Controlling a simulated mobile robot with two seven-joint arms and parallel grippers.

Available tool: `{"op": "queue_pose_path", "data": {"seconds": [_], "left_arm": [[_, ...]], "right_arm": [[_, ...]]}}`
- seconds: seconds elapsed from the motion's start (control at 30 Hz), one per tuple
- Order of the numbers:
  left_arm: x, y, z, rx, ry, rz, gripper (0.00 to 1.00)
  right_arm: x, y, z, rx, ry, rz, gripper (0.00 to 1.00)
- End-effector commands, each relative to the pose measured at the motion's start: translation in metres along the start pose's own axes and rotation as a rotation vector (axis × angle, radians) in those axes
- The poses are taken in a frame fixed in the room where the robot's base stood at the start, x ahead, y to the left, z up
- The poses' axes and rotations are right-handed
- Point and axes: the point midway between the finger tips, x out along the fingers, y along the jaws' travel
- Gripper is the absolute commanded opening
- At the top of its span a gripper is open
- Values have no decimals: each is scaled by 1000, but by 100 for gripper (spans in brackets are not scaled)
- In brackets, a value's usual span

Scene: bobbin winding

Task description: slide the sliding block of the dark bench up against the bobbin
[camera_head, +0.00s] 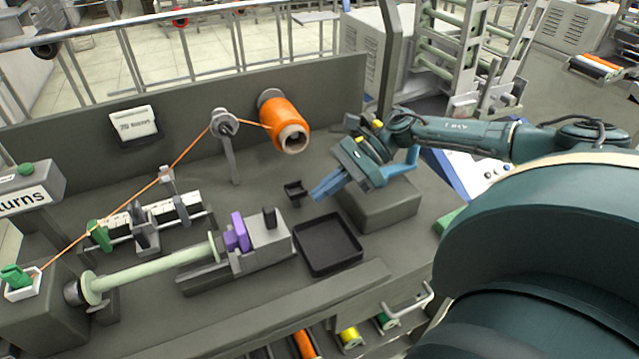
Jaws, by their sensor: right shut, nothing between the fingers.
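The sliding block (267,239) is a light grey block with a dark knob on top and purple parts on its left side. It sits on a dark rail (203,280) on the dark bench (285,315). The pale green bobbin (150,264) lies horizontally to its left, its right flange close to the purple parts. I cannot tell whether they touch. My right gripper (318,196) has blue fingers, shut and empty, above the bench to the right of and behind the block. My left gripper is not in view.
A black tray (328,246) lies right of the block, with a small black holder (294,192) behind it. An orange spool (284,122) sticks out from the back panel. Orange thread runs over a guide wheel (224,123) to the left. A grey box (385,207) stands under my right arm.

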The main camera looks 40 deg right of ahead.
Motion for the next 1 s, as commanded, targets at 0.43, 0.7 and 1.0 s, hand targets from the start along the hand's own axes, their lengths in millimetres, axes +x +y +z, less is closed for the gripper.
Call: {"op": "queue_pose_path", "data": {"seconds": [0.43,0.7,1.0], "left_arm": [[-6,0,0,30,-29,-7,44],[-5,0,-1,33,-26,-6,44],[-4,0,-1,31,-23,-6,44]], "right_arm": [[68,0,1,3,-2,-1,0],[72,0,0,3,-1,-1,0],[91,0,11,-1,-4,2,0]]}}
